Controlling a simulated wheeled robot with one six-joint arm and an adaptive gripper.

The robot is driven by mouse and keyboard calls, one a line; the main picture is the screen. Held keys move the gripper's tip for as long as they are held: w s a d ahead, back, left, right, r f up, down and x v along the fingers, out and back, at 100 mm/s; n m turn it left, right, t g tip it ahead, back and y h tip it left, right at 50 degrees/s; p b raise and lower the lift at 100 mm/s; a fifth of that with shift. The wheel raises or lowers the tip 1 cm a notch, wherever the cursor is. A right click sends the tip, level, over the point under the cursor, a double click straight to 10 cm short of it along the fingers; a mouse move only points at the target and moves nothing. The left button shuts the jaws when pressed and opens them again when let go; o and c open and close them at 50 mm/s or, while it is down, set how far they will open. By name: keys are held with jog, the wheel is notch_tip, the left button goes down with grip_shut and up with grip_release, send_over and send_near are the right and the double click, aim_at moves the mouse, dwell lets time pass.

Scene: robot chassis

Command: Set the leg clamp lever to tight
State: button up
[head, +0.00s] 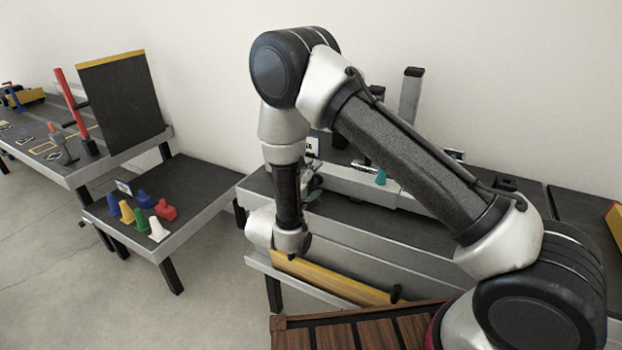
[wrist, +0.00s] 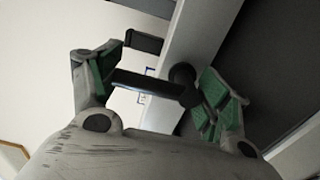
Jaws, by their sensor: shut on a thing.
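My gripper (wrist: 160,84) has its two green-padded fingers on either side of a black bar with a round dark end, which I take to be the leg clamp lever (wrist: 143,84). The left pad meets the bar's left end and the right pad lies against the round end, so the gripper is shut on it. In the head view my gripper (head: 310,184) is at the left part of the grey bench, partly hidden behind my arm. The lever cannot be made out there, and its setting cannot be read.
The grey bench (head: 345,228) carries a pale rail with a small teal piece (head: 381,177) and an upright grey post (head: 411,96). A yellow bar (head: 330,279) runs along its front. A low table (head: 195,185) with several coloured cones stands left.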

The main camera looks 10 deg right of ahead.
jog(key=shift+d, duration=0.1)
dwell(0.4)
jog(key=o, duration=1.5)
jog(key=shift+c, duration=0.2)
